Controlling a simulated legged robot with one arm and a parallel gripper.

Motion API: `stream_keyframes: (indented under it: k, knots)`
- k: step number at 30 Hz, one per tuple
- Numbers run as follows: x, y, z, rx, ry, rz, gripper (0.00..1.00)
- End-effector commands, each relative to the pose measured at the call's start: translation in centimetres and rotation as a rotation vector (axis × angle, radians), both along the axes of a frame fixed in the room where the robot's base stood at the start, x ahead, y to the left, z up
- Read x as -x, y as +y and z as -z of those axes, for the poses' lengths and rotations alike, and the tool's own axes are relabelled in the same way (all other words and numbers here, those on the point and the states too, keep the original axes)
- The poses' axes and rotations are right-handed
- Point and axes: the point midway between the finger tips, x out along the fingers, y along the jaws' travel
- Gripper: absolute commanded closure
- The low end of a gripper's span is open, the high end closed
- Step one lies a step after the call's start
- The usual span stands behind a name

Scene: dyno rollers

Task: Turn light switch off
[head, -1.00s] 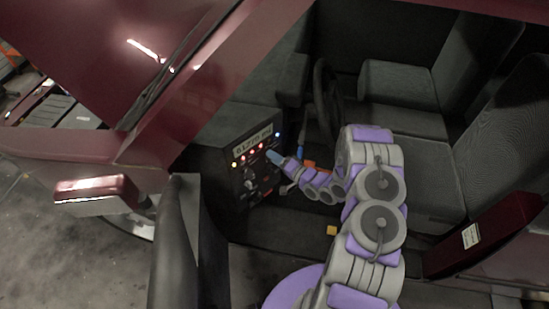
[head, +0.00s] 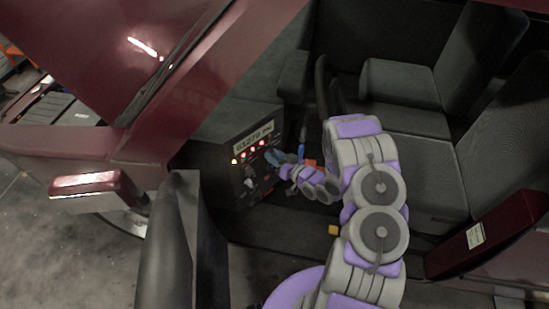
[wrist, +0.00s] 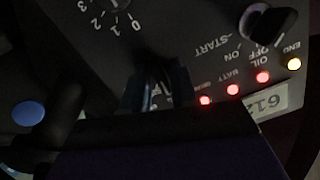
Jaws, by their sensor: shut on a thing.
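A dark control panel (head: 248,170) stands in the car's footwell, with a lit display and a row of warning lamps. It fills the wrist view (wrist: 190,45) upside down. My gripper (head: 275,157) reaches the panel's right side, just under the lamp row. In the wrist view my fingers (wrist: 158,92) close on a small dark part of the panel, which I take for the light switch; the fingers mostly hide it, so I cannot tell its position. A dial marked 0 to 3 (wrist: 118,4) and an ignition knob (wrist: 268,22) sit beside it, apart from my fingers.
A blue round button (wrist: 28,113) and a dark lever lie left in the wrist view. The steering wheel (head: 323,95) and seats (head: 405,85) are behind and right. The open door (head: 172,240) and mirror (head: 90,184) are on the left.

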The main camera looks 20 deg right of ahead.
Motion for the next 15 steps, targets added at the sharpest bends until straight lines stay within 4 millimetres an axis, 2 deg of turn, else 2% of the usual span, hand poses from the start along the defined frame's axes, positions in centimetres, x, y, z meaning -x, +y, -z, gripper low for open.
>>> stream_keyframes:
  k: [6,15]
  knots:
    - [0.06,0.03,0.13,0.149,-0.069,0.000,1.00]
    - [-0.01,-0.02,-0.10,0.273,-0.130,0.001,1.00]
